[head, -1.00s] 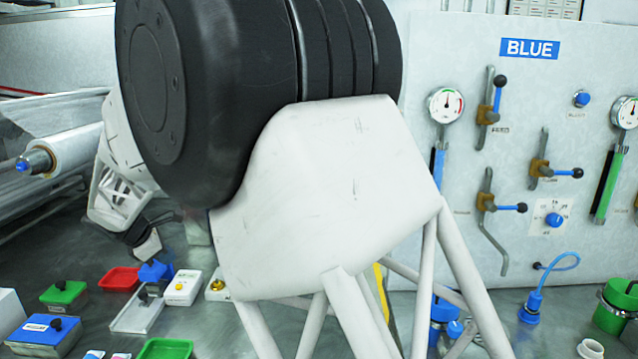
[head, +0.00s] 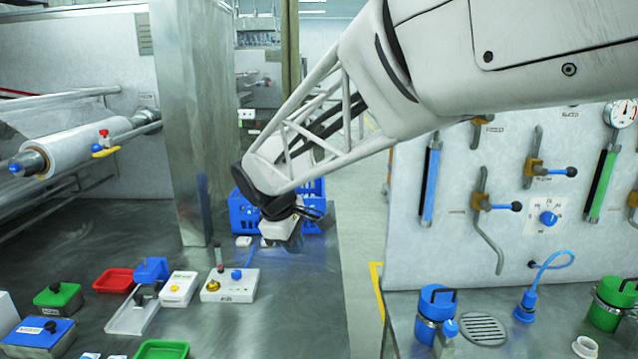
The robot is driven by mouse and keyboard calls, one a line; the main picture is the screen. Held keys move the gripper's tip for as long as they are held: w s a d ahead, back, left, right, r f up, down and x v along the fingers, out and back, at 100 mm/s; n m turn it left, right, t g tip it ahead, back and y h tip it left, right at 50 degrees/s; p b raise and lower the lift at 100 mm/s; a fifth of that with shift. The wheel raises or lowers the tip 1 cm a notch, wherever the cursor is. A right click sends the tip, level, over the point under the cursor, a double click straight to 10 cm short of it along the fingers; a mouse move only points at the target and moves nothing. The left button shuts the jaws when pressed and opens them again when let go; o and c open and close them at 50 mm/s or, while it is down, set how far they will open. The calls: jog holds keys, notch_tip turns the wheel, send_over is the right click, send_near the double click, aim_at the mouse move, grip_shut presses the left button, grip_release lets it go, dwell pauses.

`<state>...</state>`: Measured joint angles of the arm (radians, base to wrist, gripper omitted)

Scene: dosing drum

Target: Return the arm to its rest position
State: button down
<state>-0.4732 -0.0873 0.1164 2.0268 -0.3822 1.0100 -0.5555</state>
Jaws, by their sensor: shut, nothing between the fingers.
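My arm reaches in from the upper right of the head view, its white lattice forearm slanting down to the left. My gripper (head: 280,238) hangs at its end, low over the back part of the left steel table (head: 275,305), in front of a blue crate (head: 243,214). It is shut and holds nothing. The fingertips are small and partly hidden by the dark wrist, and I cannot tell how high they are above the table.
A white box with buttons (head: 229,286) stands left of my gripper. Red (head: 114,280) and green (head: 162,350) trays and lidded boxes lie further left. A steel post (head: 182,120) rises behind.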

jog(key=s+d+m+y, duration=0.1)
jog(key=s+d+m, duration=0.6)
jog(key=s+d, duration=0.8)
jog(key=s+d+f+m, duration=0.2)
jog(key=s+d+m, duration=0.1)
jog(key=s, duration=0.3)
jog(key=s+d+f+m+y, duration=0.1)
jog(key=s+d+f+m, duration=0.1)
jog(key=s+d+m, duration=0.2)
jog(key=s+d, duration=0.1)
jog(key=s, duration=0.2)
jog(key=shift+s+d+f+y, duration=0.15)
jog(key=shift+s+d+y, duration=0.15)
jog(key=shift+d, duration=0.1)
